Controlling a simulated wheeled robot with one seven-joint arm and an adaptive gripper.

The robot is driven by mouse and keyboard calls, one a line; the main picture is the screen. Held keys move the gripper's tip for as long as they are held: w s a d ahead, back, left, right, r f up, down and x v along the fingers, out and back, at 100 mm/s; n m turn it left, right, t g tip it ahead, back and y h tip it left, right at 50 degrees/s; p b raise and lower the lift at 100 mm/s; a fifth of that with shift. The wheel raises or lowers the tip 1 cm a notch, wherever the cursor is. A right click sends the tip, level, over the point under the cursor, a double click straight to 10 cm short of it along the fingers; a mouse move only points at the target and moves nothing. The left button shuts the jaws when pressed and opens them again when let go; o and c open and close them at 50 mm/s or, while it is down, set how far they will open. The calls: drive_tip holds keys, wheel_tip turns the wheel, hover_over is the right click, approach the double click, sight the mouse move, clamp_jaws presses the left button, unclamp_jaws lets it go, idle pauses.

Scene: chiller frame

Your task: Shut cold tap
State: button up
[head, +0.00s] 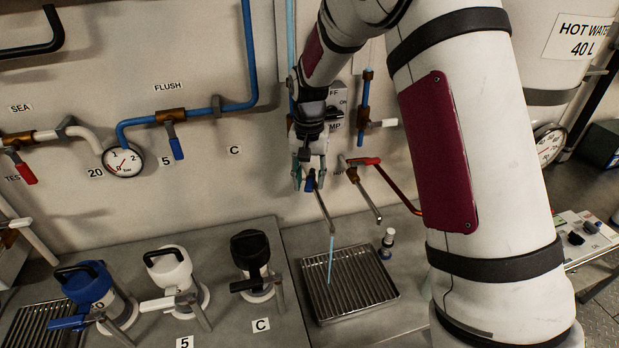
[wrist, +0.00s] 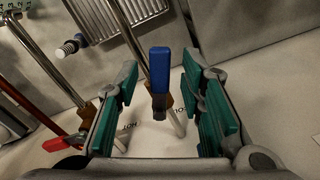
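The cold tap's blue lever (wrist: 160,75) stands between the two green-padded fingers of my gripper (wrist: 158,90) in the wrist view. The fingers are open, with a gap on each side of the lever. In the head view my gripper (head: 309,178) is at the wall over the cold tap, and the blue lever (head: 310,183) shows partly behind it. The cold tap's spout (head: 324,208) slopes down, and a thin pale blue stream (head: 331,258) runs from it onto the drain grid (head: 352,284). The wall label by the tap is partly hidden.
The hot tap's red lever (head: 364,161) is close on the right; it also shows in the wrist view (wrist: 62,143). A small bottle-like fitting (head: 387,241) stands beside the grid. Blue, white and black lidded canisters stand at the left. A blue-handled valve (head: 175,145) is on the wall pipe.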

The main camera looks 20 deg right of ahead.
sight(309, 183)
wheel_tip(309, 183, up, 12)
idle(0.7)
